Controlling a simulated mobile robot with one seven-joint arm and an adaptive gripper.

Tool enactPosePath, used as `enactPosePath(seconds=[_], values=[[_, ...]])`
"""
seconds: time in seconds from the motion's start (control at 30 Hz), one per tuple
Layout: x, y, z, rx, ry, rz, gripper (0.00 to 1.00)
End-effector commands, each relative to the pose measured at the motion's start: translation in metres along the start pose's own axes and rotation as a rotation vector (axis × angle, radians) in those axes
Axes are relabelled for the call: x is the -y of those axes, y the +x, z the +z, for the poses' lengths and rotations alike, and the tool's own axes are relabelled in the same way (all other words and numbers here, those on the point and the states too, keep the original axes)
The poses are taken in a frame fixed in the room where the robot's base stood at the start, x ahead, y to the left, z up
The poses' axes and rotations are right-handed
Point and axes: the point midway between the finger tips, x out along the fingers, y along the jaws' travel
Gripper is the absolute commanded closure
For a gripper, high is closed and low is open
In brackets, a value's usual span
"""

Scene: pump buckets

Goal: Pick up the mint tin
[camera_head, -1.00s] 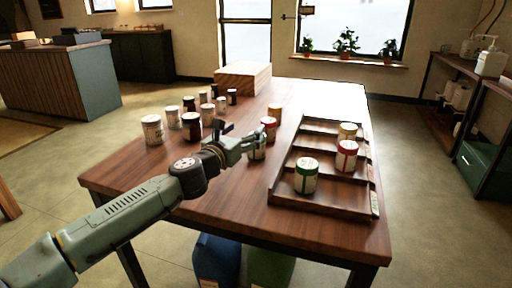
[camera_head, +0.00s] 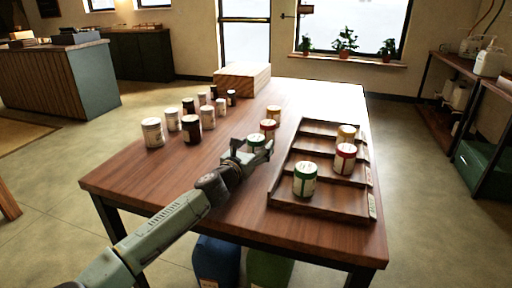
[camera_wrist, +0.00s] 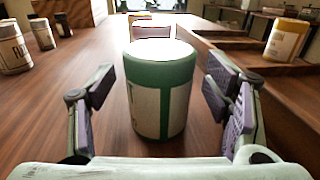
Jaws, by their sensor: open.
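The mint tin, a can with a green top band and a cream label, stands upright on the table. In the wrist view the tin (camera_wrist: 160,92) stands between the two purple-padded fingers of my gripper (camera_wrist: 165,115), which are open with a gap on each side. In the head view the tin (camera_head: 256,140) is partly hidden behind my gripper (camera_head: 250,157). Another green-topped tin (camera_head: 305,180) stands in the near part of the wooden rack.
The wooden rack (camera_head: 320,206) is right of my gripper and also holds a red-topped tin (camera_head: 345,158) and a yellow-topped tin (camera_head: 346,134). Red-topped (camera_head: 270,128) and yellow-topped tins stand just beyond. Several jars (camera_head: 152,132) stand at left. The table's front left is clear.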

Motion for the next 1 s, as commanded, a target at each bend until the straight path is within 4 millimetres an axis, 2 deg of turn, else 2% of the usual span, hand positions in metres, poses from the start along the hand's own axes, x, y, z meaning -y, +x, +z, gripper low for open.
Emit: enactPosePath(seconds=[0.3, 1.0], values=[[-0.0002, 0.005, 0.0001, 0.0, 0.0, 0.0, 0.3], [-0.0001, 0.0048, 0.0001, 0.0, 0.0, 0.0, 0.77]])
